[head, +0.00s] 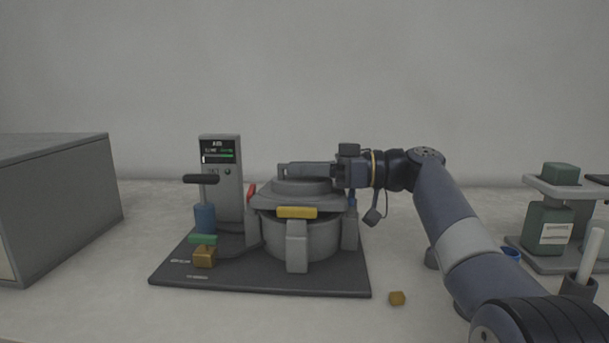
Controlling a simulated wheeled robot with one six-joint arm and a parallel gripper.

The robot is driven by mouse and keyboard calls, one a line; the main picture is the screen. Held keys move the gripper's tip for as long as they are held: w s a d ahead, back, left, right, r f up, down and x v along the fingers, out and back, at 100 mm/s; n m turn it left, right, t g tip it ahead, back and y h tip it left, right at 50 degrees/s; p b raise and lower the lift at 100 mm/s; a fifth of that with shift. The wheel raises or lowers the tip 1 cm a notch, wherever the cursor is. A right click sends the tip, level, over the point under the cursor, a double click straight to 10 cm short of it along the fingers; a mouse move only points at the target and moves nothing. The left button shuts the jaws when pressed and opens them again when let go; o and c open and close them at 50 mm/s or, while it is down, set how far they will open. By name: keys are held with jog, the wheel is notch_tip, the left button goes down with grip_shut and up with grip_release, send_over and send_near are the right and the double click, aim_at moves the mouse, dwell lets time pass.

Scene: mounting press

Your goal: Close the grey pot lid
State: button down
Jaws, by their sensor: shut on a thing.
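The grey pot (320,240) stands on a dark base plate (262,281) in the middle of the table. Its grey lid (268,198) sits on top of the pot and looks roughly level. I cannot tell whether it is seated fully. My gripper (288,170) reaches in from the right just above the lid, its fingers pointing left. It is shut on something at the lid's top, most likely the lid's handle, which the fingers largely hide. A yellow clamp (297,212) is at the pot's front and a red one (251,192) at its left.
A grey cabinet (60,205) is far left. A green bottle (546,228) stands in a rack at right.

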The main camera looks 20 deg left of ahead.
jog(key=shift+f, duration=0.1)
dwell(0.4)
jog(key=c, duration=1.3)
grip_release()
jog(key=p+v, duration=0.2)
jog(key=v, duration=0.8)
jog(key=shift+d, duration=0.4)
jog(key=b+x, duration=0.2)
jog(key=x, duration=0.8)
jog(key=shift+a+f, duration=0.1)
jog(key=shift+a, duration=0.2)
jog(key=shift+a+r, duration=0.2)
jog(key=shift+r, duration=0.1)
jog(key=shift+w+d+p, duration=0.1)
jog(key=shift+p, duration=0.3)
